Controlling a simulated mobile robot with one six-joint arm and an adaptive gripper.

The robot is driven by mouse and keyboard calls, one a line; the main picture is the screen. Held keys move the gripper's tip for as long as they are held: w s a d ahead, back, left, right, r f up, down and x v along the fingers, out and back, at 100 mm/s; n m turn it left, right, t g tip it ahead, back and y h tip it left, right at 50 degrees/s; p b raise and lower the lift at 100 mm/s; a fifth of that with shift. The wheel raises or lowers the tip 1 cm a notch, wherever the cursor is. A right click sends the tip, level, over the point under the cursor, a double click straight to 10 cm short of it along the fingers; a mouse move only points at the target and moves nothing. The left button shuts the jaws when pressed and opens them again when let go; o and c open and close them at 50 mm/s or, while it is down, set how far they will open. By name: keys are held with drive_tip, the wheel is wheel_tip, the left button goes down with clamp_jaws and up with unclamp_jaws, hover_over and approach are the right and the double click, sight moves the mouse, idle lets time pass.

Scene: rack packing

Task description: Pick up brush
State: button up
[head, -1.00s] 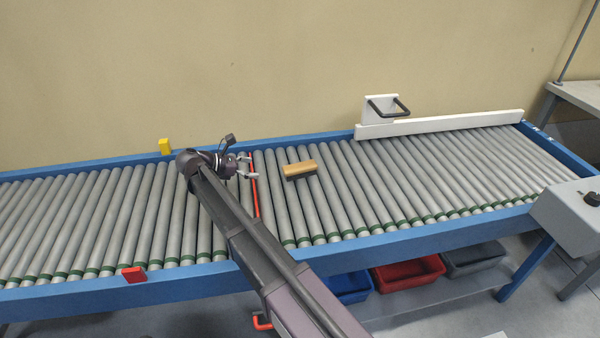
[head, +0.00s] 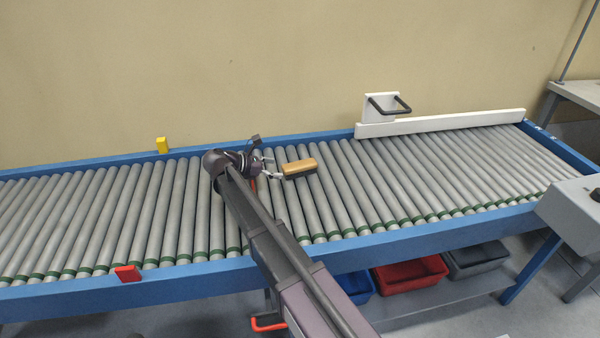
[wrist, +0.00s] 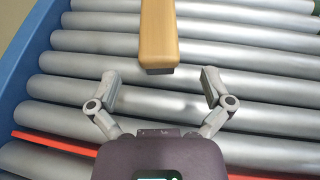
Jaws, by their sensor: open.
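The brush (head: 300,167) lies on the conveyor rollers in the head view, with a tan wooden top and a dark lower part. In the wrist view the brush (wrist: 159,35) points at me from the top edge, its near end just beyond the fingertips and its far end cut off by the frame. My gripper (head: 272,168) is just left of the brush in the head view. In the wrist view my gripper (wrist: 160,80) is open and empty, one finger on each side of the brush's line.
The roller conveyor (head: 130,215) has blue side rails (head: 400,243). A white fence (head: 440,123) with a black handle stands at the back right. A red strip (wrist: 55,143) crosses the rollers under my gripper. The rollers right of the brush are clear.

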sight(291, 165)
drive_tip(key=shift+w+d+f, duration=0.1)
drive_tip(key=shift+w+d, duration=0.05)
drive_tip(key=shift+d, duration=0.1)
drive_tip(key=shift+b+x, duration=0.95)
drive_tip(key=shift+x, duration=1.6)
drive_tip(key=shift+w, duration=0.1)
drive_tip(key=c, duration=1.2)
drive_tip(key=shift+r, duration=0.25)
drive_tip(key=shift+c, duration=0.2)
wheel_tip(291, 165, up, 4)
drive_tip(key=p, duration=0.3)
drive_tip(key=shift+f+p, duration=0.25)
drive_tip(key=shift+p, duration=0.15)
drive_tip(key=s+d, duration=0.1)
drive_tip(key=s, duration=0.4)
drive_tip(key=s+d, duration=0.2)
drive_tip(key=s, duration=0.3)
drive_tip(key=s+d+r+p, duration=0.1)
drive_tip(key=s, duration=0.4)
drive_tip(key=shift+s+d+r, duration=0.1)
drive_tip(key=shift+s+d, duration=0.05)
drive_tip(key=shift+d, duration=0.25)
